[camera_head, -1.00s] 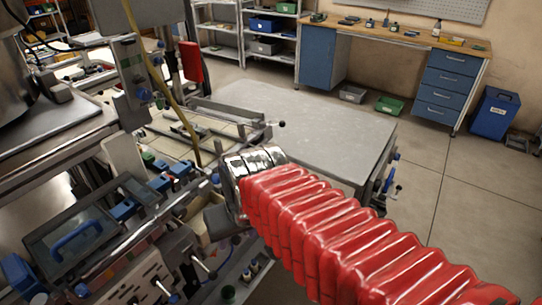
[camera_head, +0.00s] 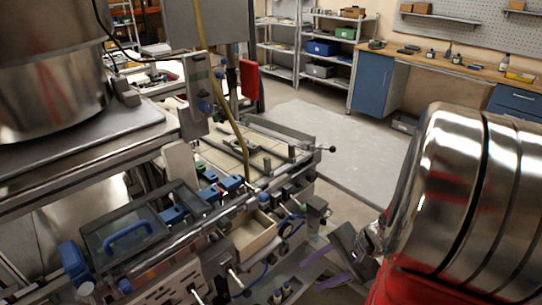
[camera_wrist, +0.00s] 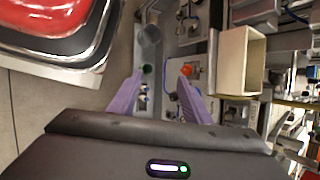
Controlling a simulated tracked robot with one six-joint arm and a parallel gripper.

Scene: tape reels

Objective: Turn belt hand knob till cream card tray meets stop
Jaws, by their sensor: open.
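The cream card tray (camera_head: 258,243) is an open box set in the front of the machine in the head view. It also shows in the wrist view (camera_wrist: 233,62), right of my fingers. My gripper (camera_head: 318,268) shows purple fingers low in the head view, right of the tray and apart from it. In the wrist view my gripper (camera_wrist: 157,88) is open, with nothing held between its fingers. A dark round knob (camera_head: 287,230) sits just right of the tray; I cannot tell if it is the belt hand knob. The stop cannot be made out.
A black-tipped lever (camera_head: 332,149) sticks out from the machine's back right. A blue-handled lid (camera_head: 125,235) is at left. Open floor lies behind, before the workbench (camera_head: 450,65).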

